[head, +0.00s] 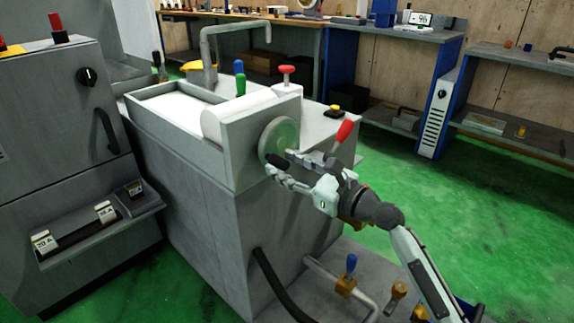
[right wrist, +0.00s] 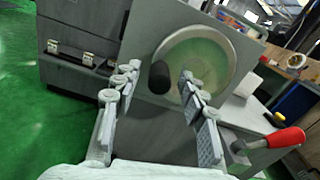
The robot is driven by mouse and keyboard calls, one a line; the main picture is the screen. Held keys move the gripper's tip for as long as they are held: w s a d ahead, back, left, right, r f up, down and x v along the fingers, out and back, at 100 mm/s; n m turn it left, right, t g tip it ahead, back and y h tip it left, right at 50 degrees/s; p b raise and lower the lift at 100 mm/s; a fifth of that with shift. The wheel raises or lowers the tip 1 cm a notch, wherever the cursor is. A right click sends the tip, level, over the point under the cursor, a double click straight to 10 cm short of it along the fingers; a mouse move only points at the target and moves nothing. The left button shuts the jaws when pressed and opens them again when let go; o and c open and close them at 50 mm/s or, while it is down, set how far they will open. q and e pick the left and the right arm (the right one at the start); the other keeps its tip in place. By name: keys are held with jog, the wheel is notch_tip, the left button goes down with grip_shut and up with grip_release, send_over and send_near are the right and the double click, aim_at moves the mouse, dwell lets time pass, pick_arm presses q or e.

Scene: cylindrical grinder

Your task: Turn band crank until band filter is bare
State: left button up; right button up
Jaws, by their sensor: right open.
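The band crank is a round pale disc (head: 283,135) on the side of the grey filter box, with a black handle knob (right wrist: 160,76) standing out from it. My right gripper (head: 279,161) is at the disc with its fingers open. In the right wrist view the knob shows between the two spread fingertips, apparently touching neither; how deep it sits between them is hard to tell. The band filter (head: 172,106) is a white sheet in the box's open trough, beside a white roll (head: 238,112). White covers the visible trough floor. My left gripper is not in view.
A red-handled lever (head: 345,131) stands close to the right of my gripper. Blue, green and red knobs rise from the box top. A blue-handled valve (head: 350,265) and pipes are below. Green floor (head: 430,205) is open to the right.

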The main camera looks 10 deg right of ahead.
jog(key=shift+c, duration=0.3)
grip_shut()
jog(key=shift+f, duration=0.15)
